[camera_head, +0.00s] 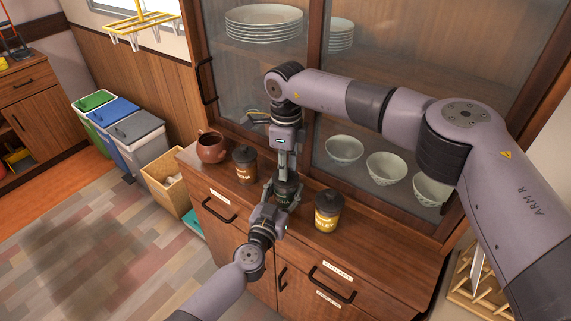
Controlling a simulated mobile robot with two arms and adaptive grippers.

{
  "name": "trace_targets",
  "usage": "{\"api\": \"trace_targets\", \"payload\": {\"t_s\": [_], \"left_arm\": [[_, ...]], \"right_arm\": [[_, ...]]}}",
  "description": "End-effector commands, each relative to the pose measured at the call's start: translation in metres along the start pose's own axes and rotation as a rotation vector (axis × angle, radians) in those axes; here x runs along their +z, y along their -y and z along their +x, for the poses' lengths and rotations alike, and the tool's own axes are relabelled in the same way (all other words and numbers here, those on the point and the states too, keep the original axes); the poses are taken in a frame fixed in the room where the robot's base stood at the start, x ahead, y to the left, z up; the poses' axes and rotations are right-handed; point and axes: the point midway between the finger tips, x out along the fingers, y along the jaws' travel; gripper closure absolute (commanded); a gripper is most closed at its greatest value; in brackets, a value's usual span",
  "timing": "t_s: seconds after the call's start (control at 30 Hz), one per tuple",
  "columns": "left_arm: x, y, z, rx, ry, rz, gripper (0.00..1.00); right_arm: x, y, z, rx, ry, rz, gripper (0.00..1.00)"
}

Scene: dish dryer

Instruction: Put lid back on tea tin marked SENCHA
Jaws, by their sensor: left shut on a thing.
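A dark tin (286,199) stands on the wooden cabinet top, between a brown tin (245,167) and a yellow tin (327,216). Its label is mostly covered, so I cannot read it. My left gripper (283,190) comes in from the front and is shut on the dark tin, around its side. My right gripper (285,170) points straight down directly above the dark tin. Its fingertips are close to the tin's top; whether they hold a lid is too small to tell. The brown and yellow tins both have dark lids on.
A brown teapot (211,147) stands at the cabinet top's left end. Behind are glass doors with bowls (345,150) and stacked plates (263,22). The cabinet top (385,238) is clear right of the yellow tin. Bins (138,135) stand on the floor at left.

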Motion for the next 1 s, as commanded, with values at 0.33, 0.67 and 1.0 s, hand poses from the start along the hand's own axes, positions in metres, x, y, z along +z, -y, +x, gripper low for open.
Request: {"api": "trace_targets", "payload": {"t_s": [0.33, 0.67, 1.0], "left_arm": [[0.001, 0.000, 0.000, 0.000, 0.001, 0.001, 1.00], [0.001, 0.000, 0.000, 0.000, 0.001, 0.001, 1.00], [0.001, 0.000, 0.000, -0.001, 0.001, 0.001, 1.00]], "right_arm": [[0.000, 0.000, 0.000, 0.000, 0.000, 0.000, 0.59], [0.000, 0.001, -0.015, -0.001, 0.001, 0.000, 0.59], [0.000, 0.001, -0.086, -0.002, 0.001, 0.001, 0.59]]}}
